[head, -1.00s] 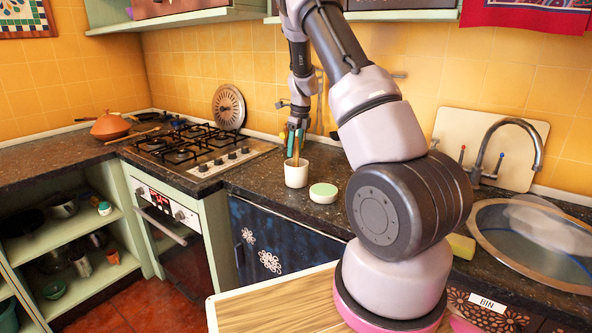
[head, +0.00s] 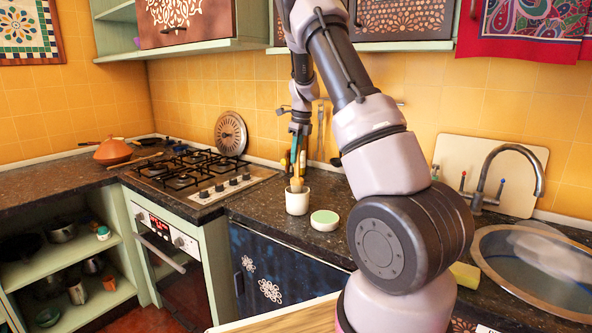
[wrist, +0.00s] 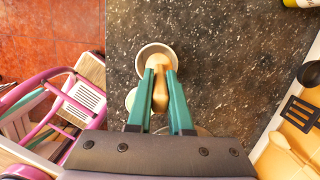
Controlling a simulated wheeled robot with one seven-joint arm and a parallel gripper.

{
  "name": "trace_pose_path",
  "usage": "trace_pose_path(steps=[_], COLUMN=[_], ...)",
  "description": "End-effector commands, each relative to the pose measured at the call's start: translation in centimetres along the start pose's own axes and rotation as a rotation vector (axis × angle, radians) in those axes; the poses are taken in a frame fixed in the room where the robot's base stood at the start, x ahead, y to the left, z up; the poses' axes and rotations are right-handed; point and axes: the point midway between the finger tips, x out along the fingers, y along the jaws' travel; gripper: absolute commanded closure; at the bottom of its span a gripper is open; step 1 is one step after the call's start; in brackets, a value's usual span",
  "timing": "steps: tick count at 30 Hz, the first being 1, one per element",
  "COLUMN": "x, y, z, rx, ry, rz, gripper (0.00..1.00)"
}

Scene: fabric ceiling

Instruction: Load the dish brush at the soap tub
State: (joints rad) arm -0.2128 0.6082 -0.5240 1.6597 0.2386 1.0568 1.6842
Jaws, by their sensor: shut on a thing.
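My gripper (head: 298,168) is shut on the wooden dish brush (head: 296,185), with its green fingers on either side of the handle. The brush hangs roughly upright over the white pot (head: 297,203), its head at the pot's mouth. I cannot tell whether its lower end is clear of the rim. In the wrist view the brush (wrist: 160,92) lies between the fingers (wrist: 160,75), with the pot rim (wrist: 143,54) beyond. The soap tub (head: 324,220), white with a pale green top, stands just right of the pot. It is partly hidden behind a finger in the wrist view (wrist: 130,98).
The gas hob (head: 190,168) is to the left. The sink (head: 530,265) and tap (head: 510,165) are to the right, with a yellow-green sponge (head: 465,275) near the sink. Utensils hang on the wall behind my gripper. Dark counter is free around the tub.

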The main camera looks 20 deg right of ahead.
Motion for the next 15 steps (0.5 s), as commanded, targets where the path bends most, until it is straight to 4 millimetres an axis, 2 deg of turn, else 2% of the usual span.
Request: trace_pose_path(steps=[2,5,9,15], x=[-1.3,-2.4,-3.2,-3.7], y=[0.0,-0.1,0.2,1.9], z=[0.2,-0.6,-4.1,-9.7], rx=[0.0,0.008,0.024,0.023], ry=[-0.001,-0.002,-0.002,-0.003], rz=[-0.001,0.003,0.013,0.014], gripper=[1.0,1.0,1.0,1.0])
